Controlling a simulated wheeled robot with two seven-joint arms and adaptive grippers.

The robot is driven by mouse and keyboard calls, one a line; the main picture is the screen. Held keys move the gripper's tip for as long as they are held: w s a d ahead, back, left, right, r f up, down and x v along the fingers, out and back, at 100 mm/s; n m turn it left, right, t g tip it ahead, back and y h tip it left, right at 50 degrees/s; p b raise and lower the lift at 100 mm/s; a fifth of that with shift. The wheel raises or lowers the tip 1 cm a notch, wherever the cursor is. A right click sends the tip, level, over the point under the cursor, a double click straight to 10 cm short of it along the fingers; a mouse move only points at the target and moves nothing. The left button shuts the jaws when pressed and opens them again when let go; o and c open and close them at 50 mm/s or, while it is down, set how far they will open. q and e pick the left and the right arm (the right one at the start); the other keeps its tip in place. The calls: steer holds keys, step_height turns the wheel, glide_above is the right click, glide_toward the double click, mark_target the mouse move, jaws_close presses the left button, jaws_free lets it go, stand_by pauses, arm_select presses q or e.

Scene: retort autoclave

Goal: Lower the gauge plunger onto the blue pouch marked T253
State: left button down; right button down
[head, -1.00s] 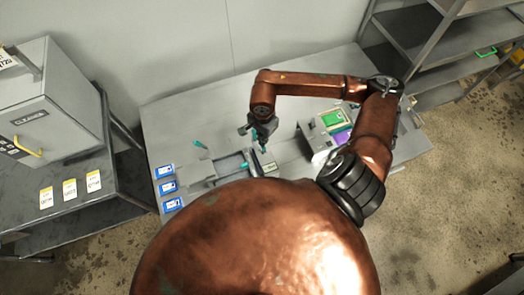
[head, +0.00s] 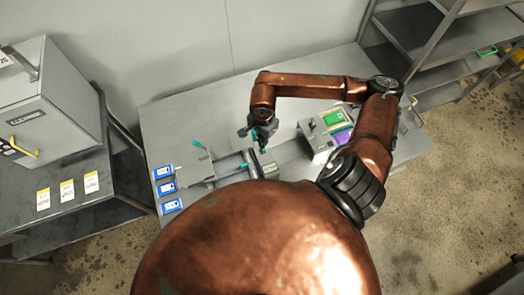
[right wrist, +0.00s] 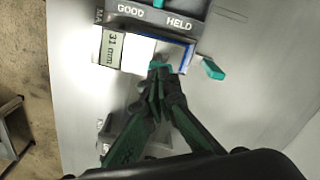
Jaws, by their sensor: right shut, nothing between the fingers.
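My right gripper (head: 262,146) is shut and empty over the grey bench, beside the gauge. In the right wrist view its fingertips (right wrist: 160,72) are at a small teal part, in front of a white pouch with a blue edge (right wrist: 176,52); whether they touch it I cannot tell. The pouch's marking is hidden or not readable. A gauge display (right wrist: 111,48) with a millimetre reading lies to its left. The plunger is not clearly distinguishable. Several blue-and-white pouches, such as the middle one (head: 167,188), lie in a column on the bench's left; their codes are unreadable. My left gripper is not in view.
A plate marked GOOD and HELD (right wrist: 160,14) lies beyond the pouch. A grey device with green and purple panels (head: 328,132) stands right of the gripper. A grey cabinet (head: 50,105) with white-and-yellow tags before it stands at left. Shelving (head: 440,50) is at back right.

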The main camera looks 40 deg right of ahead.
step_height(320, 180, up, 7)
steer(key=p, duration=0.2)
stand_by(0.6)
stand_by(0.4)
